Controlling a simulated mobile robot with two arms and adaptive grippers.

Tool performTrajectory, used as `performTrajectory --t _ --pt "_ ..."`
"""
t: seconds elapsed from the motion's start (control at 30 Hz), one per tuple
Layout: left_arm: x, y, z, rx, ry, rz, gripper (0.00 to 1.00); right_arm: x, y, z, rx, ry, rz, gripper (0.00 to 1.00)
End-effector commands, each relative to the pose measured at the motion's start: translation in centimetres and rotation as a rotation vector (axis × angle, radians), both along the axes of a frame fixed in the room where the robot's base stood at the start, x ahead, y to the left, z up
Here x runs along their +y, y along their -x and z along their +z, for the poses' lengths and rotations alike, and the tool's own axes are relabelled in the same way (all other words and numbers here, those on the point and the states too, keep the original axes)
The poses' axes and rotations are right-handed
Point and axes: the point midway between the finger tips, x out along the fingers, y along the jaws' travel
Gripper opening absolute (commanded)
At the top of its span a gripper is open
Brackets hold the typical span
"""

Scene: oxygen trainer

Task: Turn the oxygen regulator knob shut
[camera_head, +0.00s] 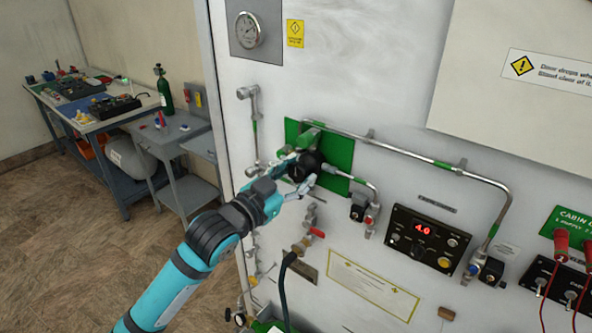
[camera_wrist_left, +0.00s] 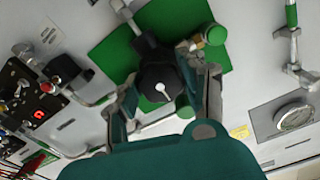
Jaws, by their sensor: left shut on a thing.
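The oxygen regulator knob (camera_wrist_left: 158,82) is black and lobed, with a white pointer mark on its face. It sits in front of a green plate (camera_head: 338,150) on the white wall panel. My left gripper (camera_head: 302,170) is at the knob, and its fingers are closed on the knob from both sides. In the left wrist view the fingers of the left gripper (camera_wrist_left: 165,100) stand on either side of the knob. In the head view the gripper partly hides the knob. My right gripper is not in view.
Metal pipes (camera_head: 400,150) run from the green plate across the panel. A control box with a red display (camera_head: 425,235) sits to the right. A pressure gauge (camera_head: 248,30) is above. A black hose (camera_head: 284,285) hangs below. Workbenches (camera_head: 85,120) stand at the left.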

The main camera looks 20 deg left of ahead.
Motion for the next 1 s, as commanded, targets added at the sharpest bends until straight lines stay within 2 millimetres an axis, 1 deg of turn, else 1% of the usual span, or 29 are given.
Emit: performTrajectory --t 0.23,0.63,0.67,0.7,0.8,0.83,1.0 --pt "-0.03 0.01 -0.26 0.020 0.040 -0.001 0.10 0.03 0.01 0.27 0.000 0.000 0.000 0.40" --pt "-0.04 0.02 -0.30 0.023 0.044 0.000 0.09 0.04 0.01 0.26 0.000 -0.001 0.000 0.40" --pt "-0.04 0.02 -0.30 0.022 0.043 0.000 0.45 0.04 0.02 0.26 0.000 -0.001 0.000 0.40" --pt "-0.05 0.02 -0.29 0.022 0.043 0.000 0.51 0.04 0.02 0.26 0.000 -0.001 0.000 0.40" --pt "-0.04 0.01 -0.22 0.020 0.043 -0.001 0.64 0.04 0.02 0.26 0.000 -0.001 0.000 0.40" --pt "-0.03 0.01 -0.20 0.020 0.043 -0.001 0.66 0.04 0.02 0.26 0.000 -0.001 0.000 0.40" --pt "-0.01 0.02 -0.11 0.018 0.042 0.000 0.66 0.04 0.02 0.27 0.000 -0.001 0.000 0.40"
